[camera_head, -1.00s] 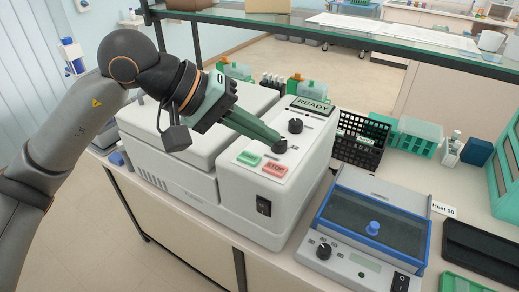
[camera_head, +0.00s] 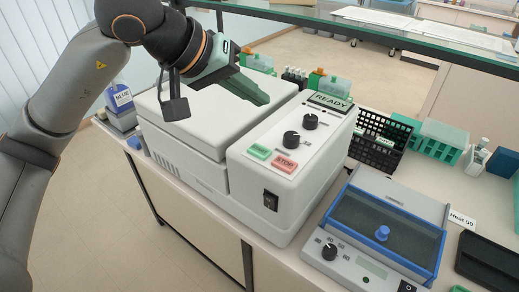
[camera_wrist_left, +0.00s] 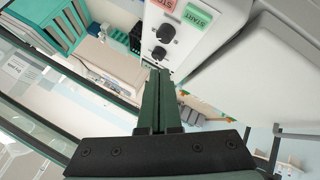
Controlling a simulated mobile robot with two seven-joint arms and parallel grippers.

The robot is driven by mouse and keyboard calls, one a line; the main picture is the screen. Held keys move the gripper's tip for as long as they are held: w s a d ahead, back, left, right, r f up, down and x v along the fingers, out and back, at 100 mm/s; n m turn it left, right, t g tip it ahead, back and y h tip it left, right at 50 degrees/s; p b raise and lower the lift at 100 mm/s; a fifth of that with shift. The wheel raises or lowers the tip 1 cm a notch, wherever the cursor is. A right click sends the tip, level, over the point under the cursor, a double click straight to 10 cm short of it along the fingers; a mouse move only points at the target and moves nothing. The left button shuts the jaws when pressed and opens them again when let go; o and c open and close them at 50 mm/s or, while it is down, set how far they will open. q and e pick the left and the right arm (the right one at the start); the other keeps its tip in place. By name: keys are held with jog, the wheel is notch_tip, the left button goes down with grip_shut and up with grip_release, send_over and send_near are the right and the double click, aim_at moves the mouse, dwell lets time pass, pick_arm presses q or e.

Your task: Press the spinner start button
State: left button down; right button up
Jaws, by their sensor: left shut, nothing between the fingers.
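The spinner (camera_head: 290,205) is a white machine with a closed lid (camera_head: 190,115) on its left and a sloped control panel on its right. Its green START button (camera_head: 258,152) sits beside the red STOP button (camera_head: 284,163) low on the panel. The START button also shows at the top of the left wrist view (camera_wrist_left: 197,15). The display (camera_head: 330,99) reads READY. My left gripper (camera_head: 264,99) is shut and empty, its dark green fingers above the lid's right side, apart from the button. In the left wrist view the closed fingers (camera_wrist_left: 160,73) point toward the panel's knob end.
Two black knobs (camera_head: 292,139) stand on the panel, above the buttons. A blue-framed heater (camera_head: 385,225) sits to the right. A black rack (camera_head: 375,145) and bottles stand behind. A bottle labelled BLUE (camera_head: 122,108) is at the left. A glass shelf (camera_head: 400,45) crosses behind.

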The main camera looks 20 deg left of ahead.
pick_arm(q)
jog(key=b, duration=0.5)
send_over(255, 153)
notch_tip(255, 153, down, 7)
jog(key=shift+f, duration=0.1)
jog(key=shift+f+b, duration=0.55)
jog(key=shift+b, duration=0.05)
dwell(1.2)
jog(key=shift+f+b, duration=0.4)
jog(key=shift+b, duration=0.15)
